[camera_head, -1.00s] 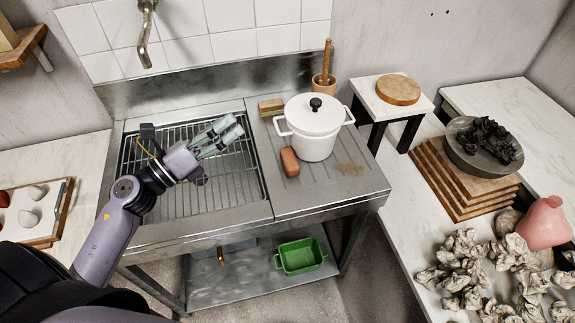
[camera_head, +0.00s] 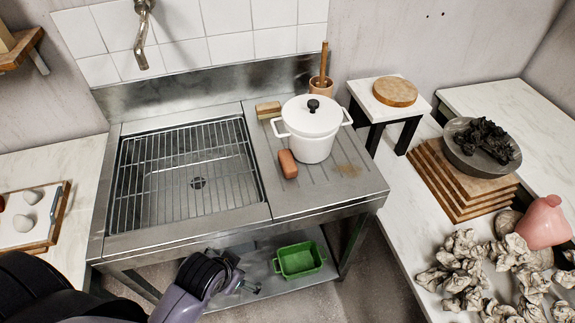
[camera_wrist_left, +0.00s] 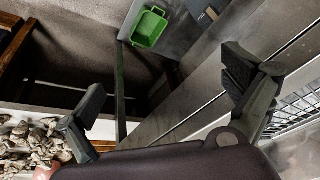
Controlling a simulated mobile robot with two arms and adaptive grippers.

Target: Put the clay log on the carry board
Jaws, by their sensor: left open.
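A reddish-brown block with rounded ends, which looks like the clay log (camera_head: 288,163), lies on the ribbed drainboard in front of the white pot. A wood-edged white board (camera_head: 37,241) with pale rounded lumps lies on the left counter; I cannot tell if it is the carry board. My left arm comes in low at the bottom of the head view, and my left gripper (camera_head: 246,288) is in front of the sink unit, below its top. In the left wrist view my left gripper (camera_wrist_left: 165,73) has its fingers wide apart with nothing between them. My right gripper is not in view.
The white lidded pot (camera_head: 311,132) stands close behind the block, with a small wooden block (camera_head: 268,109) nearby. The sink's wire rack (camera_head: 185,175) is empty. A green tub (camera_head: 299,260) sits on the lower shelf. Stacked boards (camera_head: 450,190) and crumpled lumps (camera_head: 460,262) occupy the right counter.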

